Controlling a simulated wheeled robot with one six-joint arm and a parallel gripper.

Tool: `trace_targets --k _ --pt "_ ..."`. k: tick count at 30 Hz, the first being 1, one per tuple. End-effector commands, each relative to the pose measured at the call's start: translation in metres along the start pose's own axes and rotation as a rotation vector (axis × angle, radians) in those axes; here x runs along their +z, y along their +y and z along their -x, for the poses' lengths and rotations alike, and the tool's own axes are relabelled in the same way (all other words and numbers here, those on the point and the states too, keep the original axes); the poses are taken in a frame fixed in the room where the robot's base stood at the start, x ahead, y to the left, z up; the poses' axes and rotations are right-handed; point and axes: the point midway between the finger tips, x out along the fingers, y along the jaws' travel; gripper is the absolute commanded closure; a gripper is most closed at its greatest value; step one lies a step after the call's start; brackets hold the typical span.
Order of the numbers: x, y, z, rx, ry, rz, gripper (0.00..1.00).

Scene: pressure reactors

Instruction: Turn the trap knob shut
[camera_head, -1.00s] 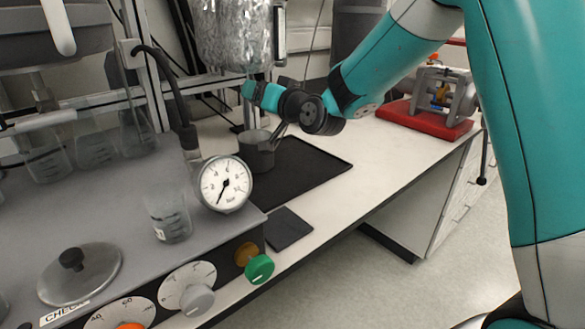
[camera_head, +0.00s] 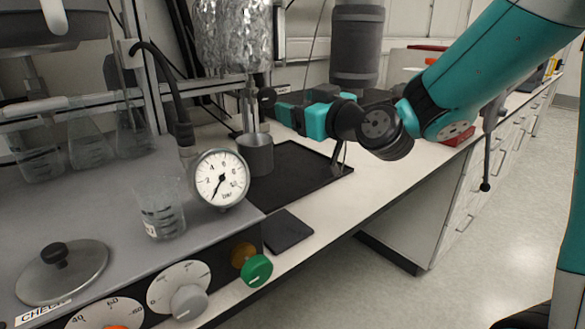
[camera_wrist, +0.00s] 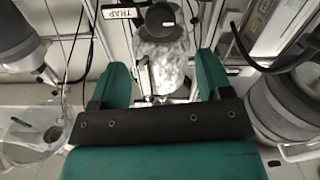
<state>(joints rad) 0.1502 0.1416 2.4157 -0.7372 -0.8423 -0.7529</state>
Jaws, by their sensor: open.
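In the wrist view a dark round knob (camera_wrist: 160,17) sits at the top beside a white label reading TRAP (camera_wrist: 122,13). I take it for the trap knob. The foil-wrapped vessel (camera_wrist: 160,62) shows below it in the picture. My gripper (camera_wrist: 162,68) is open and empty, its two teal fingers on either side of the vessel in view. In the head view my gripper (camera_head: 284,110) is right of the metal stem below the foil-wrapped vessel (camera_head: 233,36). A dark round piece by the fingertips may be the knob; I cannot tell.
A grey cup (camera_head: 256,156) stands under the stem, by a black tray (camera_head: 300,180). A pressure gauge (camera_head: 221,178), a beaker (camera_head: 161,212) and a green knob (camera_head: 257,270) are nearer. A dark grey cylinder (camera_head: 357,45) stands behind my gripper.

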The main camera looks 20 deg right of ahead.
Motion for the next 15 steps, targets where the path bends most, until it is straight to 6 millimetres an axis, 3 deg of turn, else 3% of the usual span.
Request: trace_targets --k 7,9,15 --pt "0.004 0.000 0.054 0.006 0.002 0.002 0.28" --pt "-0.010 -0.016 0.051 -0.067 -0.040 -0.016 0.28" --pt "-0.018 -0.057 0.059 -0.234 -0.181 -0.066 0.28"
